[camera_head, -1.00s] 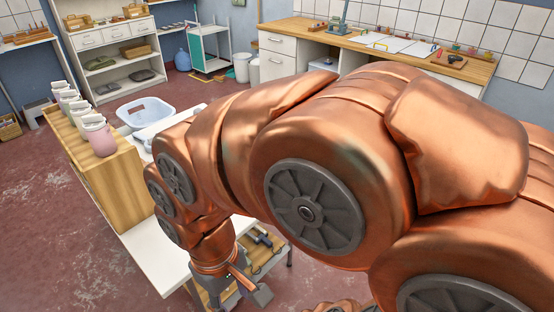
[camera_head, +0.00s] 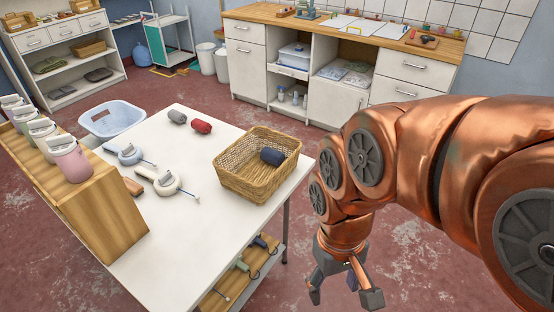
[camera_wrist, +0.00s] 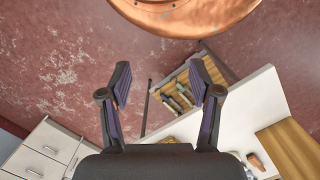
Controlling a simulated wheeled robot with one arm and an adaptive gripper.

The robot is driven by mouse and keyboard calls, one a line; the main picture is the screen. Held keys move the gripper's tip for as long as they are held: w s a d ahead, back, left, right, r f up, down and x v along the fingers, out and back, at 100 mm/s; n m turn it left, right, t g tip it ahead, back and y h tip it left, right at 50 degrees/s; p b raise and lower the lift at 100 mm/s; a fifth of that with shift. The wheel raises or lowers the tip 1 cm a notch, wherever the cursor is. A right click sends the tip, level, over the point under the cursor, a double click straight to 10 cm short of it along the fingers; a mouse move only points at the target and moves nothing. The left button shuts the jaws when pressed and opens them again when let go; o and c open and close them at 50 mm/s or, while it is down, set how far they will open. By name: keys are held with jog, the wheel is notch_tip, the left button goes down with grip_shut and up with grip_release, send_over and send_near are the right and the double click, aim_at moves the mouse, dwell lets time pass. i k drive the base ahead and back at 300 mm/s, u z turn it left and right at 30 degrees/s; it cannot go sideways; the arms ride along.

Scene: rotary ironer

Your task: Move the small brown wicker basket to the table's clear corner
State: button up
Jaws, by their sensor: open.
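A brown wicker basket (camera_head: 240,185) stands upright on the right part of the white table (camera_head: 150,253) in the head view. A dark blue rolled item (camera_head: 271,157) lies inside it. My gripper (camera_head: 345,300) is open and empty, pointing down beyond the table's right edge, apart from the basket and over the floor. In the wrist view my gripper (camera_wrist: 160,85) shows both fingers spread with nothing between them.
A grey roll (camera_head: 177,117) and a red roll (camera_head: 201,126) lie at the table's back. Two pale handled tools lie left of the basket. A wooden box (camera_head: 95,215) with several jars stands on the left. A low shelf (camera_head: 222,290) holds tools. The table's front is bare.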

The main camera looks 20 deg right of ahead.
aim_at(246, 188)
jog(key=z, duration=1.85)
jog(key=i, duration=1.05)
jog(key=u, duration=3.75)
